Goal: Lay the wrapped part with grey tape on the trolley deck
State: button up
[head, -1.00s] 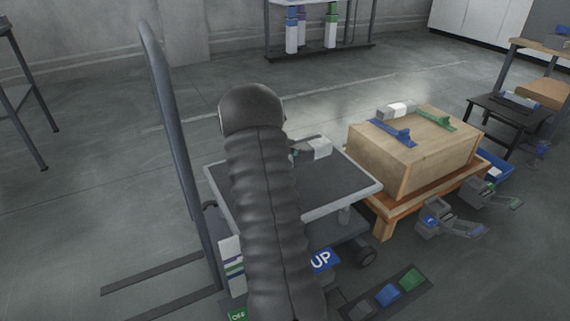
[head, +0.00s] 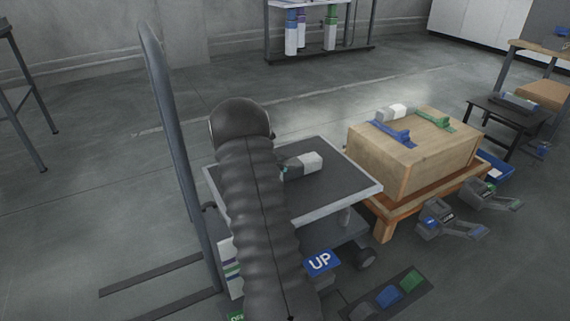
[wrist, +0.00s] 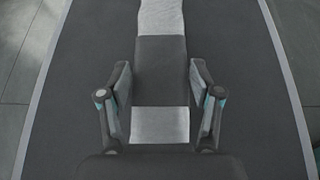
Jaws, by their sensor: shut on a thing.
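The wrapped part (head: 301,165), dark grey with pale grey bands, shows beside my arm over the trolley deck (head: 345,185). In the wrist view the part (wrist: 160,70) runs lengthwise between the fingers of my gripper (wrist: 161,105), over the dark deck (wrist: 250,90). My gripper is shut on the part, near its closer pale band. The part is low, at or just above the deck; I cannot tell whether it touches. My arm hides the gripper and the part's near end in the head view.
The trolley has a tall handle (head: 170,120) at left. A wooden crate (head: 415,153) on a pallet stands to the right, with blue and green pieces and a pale-banded part (head: 394,112) on top. The deck's right side is bare.

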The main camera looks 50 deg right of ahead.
jog(key=shift+f, duration=0.1)
jog(key=o, duration=1.7)
jog(key=shift+a+r, duration=0.15)
jog(key=shift+r, duration=0.1)
jog(key=shift+p+v, duration=0.35)
jog(key=shift+v, duration=3.25)
